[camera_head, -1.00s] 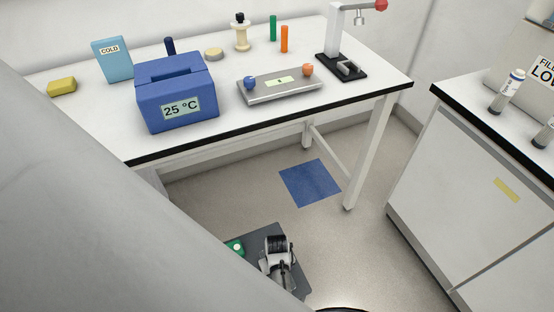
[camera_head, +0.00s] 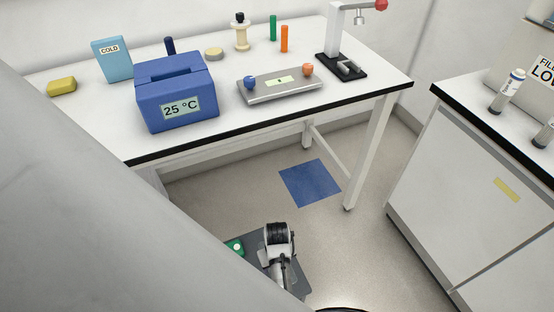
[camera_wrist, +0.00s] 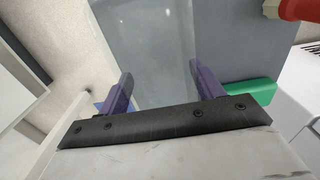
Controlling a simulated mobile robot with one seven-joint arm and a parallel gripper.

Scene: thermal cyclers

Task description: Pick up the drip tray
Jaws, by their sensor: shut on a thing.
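In the wrist view the two purple fingers of my gripper (camera_wrist: 161,84) stand apart, with a pale grey, partly see-through panel (camera_wrist: 150,40) between them. I take this panel to be the drip tray; its far end runs out of the top of the picture. My gripper is shut on it. In the head view a black-and-white part of my arm (camera_head: 278,245) shows low in the middle, over a dark grey surface. The fingers and the held tray cannot be made out there.
A green block (camera_wrist: 250,92) lies just right of the fingers, and a red thing (camera_wrist: 298,8) is at the upper right. The bench (camera_head: 230,125) bears a blue 25 °C box (camera_head: 177,88) and a grey plate with two knobs (camera_head: 280,92). A blue floor square (camera_head: 310,182) is clear.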

